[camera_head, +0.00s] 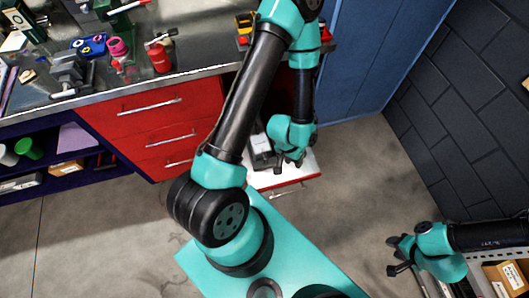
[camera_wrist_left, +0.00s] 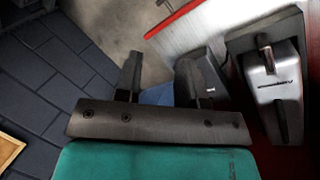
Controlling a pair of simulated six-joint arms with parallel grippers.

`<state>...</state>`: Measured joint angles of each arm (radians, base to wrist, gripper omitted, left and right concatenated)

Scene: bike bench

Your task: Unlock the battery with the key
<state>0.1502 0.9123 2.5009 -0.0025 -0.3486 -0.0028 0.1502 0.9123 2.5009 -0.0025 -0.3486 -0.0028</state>
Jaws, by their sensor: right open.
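A silver and black battery-like unit with lettering (camera_wrist_left: 278,85) lies at the right of the left wrist view. A small dark tab (camera_wrist_left: 265,48) and a dark lever-like strip (camera_wrist_left: 283,122) show on its face; I cannot tell whether either is the key. In the head view the unit (camera_head: 262,148) lies in the open white drawer, partly hidden by my arm. My left gripper (camera_head: 290,162) is over the drawer, just right of the unit. Its fingers also show in the left wrist view (camera_wrist_left: 158,82), apart with nothing visible between them. My right gripper (camera_head: 398,256) is open and empty, far from the drawer.
The white drawer (camera_head: 305,172) stands open under the bench. Red drawers (camera_head: 150,118) are at its left, a blue cabinet (camera_head: 350,60) behind at right. The bench top (camera_head: 205,50) carries tools and a red can (camera_head: 160,58). Boxes (camera_head: 505,275) stand at lower right. The floor right of the drawer is clear.

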